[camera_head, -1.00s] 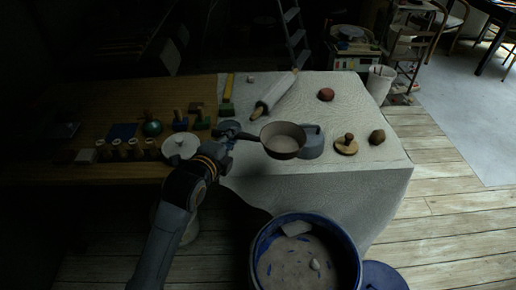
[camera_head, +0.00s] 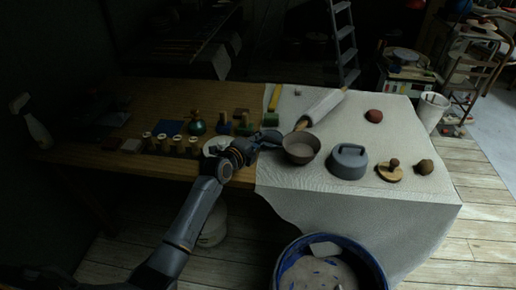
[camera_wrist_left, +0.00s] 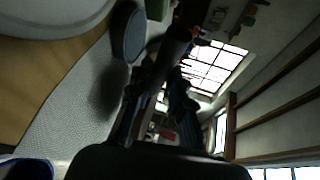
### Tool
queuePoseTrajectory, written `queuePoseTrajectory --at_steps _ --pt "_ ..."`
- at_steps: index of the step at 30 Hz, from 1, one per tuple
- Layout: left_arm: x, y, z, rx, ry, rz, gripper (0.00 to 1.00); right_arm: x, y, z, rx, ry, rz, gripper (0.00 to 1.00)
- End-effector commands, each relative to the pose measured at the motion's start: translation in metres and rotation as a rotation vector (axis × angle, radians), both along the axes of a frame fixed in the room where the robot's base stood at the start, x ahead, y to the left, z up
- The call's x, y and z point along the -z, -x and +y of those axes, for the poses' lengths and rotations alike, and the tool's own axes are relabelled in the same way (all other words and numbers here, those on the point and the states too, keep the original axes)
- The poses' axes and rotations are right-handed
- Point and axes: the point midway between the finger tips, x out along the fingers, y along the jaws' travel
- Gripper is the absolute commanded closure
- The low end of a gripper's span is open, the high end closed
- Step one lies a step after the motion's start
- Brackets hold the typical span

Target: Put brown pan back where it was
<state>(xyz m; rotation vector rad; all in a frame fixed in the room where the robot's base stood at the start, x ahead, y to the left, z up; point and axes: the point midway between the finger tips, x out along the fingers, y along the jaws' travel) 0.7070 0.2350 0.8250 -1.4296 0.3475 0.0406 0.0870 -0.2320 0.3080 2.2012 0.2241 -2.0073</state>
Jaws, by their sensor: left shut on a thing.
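The brown pan (camera_head: 300,150) shows in the head view over the left part of the white cloth, upright, with its handle toward the left. My left gripper (camera_head: 264,139) is shut on the pan's handle. I cannot tell whether the pan's base touches the cloth. In the left wrist view the picture is dark and tilted, and the pan cannot be made out clearly. My right gripper is not in view.
A grey handled block (camera_head: 348,164) stands close right of the pan. A rolling pin (camera_head: 323,106) lies just behind it. A wooden knobbed disc (camera_head: 390,172) and a brown lump (camera_head: 424,167) are farther right. A blue-rimmed tub (camera_head: 278,262) stands below in front.

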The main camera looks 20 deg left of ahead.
Motion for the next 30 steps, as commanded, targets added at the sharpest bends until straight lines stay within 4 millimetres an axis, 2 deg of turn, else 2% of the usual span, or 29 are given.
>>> queuePoseTrajectory --at_steps 3,6,18,19,22,30 --pt "0.018 -0.001 0.001 -0.003 0.005 0.002 1.00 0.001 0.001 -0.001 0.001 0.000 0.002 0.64" --pt "0.028 -0.001 0.001 -0.002 0.005 0.000 1.00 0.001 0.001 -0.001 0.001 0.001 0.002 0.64" --pt "0.034 -0.001 0.001 -0.002 0.000 -0.001 1.00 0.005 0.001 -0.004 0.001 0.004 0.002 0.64" --pt "0.035 0.000 0.001 -0.001 -0.003 0.001 0.76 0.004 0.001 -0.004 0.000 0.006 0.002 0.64" --pt "0.034 0.000 0.001 -0.001 -0.002 0.003 0.58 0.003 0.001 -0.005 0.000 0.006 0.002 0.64" --pt "0.034 0.000 0.001 0.000 0.000 0.002 0.58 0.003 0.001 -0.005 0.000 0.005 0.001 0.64"
